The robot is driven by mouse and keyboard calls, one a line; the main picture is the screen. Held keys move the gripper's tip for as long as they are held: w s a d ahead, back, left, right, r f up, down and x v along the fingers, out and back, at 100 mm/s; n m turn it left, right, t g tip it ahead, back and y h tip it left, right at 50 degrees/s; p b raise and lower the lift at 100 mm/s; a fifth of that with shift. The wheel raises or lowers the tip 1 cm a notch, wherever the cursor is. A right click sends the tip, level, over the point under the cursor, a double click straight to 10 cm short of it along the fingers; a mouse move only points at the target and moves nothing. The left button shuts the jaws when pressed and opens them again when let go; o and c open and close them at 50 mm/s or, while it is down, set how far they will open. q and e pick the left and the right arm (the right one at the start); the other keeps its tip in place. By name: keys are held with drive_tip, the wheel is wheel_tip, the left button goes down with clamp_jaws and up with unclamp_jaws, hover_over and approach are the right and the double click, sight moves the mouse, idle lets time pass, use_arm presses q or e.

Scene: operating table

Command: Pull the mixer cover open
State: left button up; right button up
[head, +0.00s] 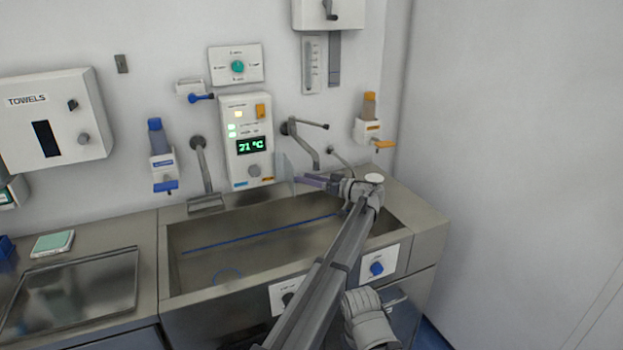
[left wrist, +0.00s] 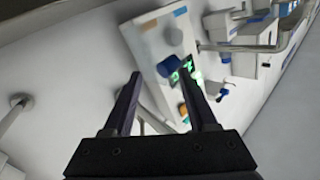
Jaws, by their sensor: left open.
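My left gripper (head: 308,181) is just right of this plate, fingers pointing left. In the left wrist view the mixer (left wrist: 160,60) appears tilted beyond the open fingers (left wrist: 160,76). Nothing is clearly held between them. I cannot tell whether a finger touches the plate. My right gripper is not in view.
A metal sink (head: 240,250) lies below the mixer. A spout (head: 305,145) sticks out from the wall above my left gripper. Dispensers flank the mixer, one blue (head: 160,160) and one orange (head: 370,125). A towel box (head: 50,120) hangs at left.

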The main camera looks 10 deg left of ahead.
use_arm(q)
drive_tip(key=shift+o, duration=1.4)
drive_tip(key=shift+r+x, duration=0.2)
drive_tip(key=shift+x, duration=0.95)
drive_tip(key=shift+s+a, duration=0.1)
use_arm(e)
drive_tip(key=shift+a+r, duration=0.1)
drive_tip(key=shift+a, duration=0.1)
use_arm(q)
drive_tip(key=shift+f, duration=0.1)
drive_tip(key=shift+s+f, duration=0.1)
drive_tip(key=shift+s, duration=0.15)
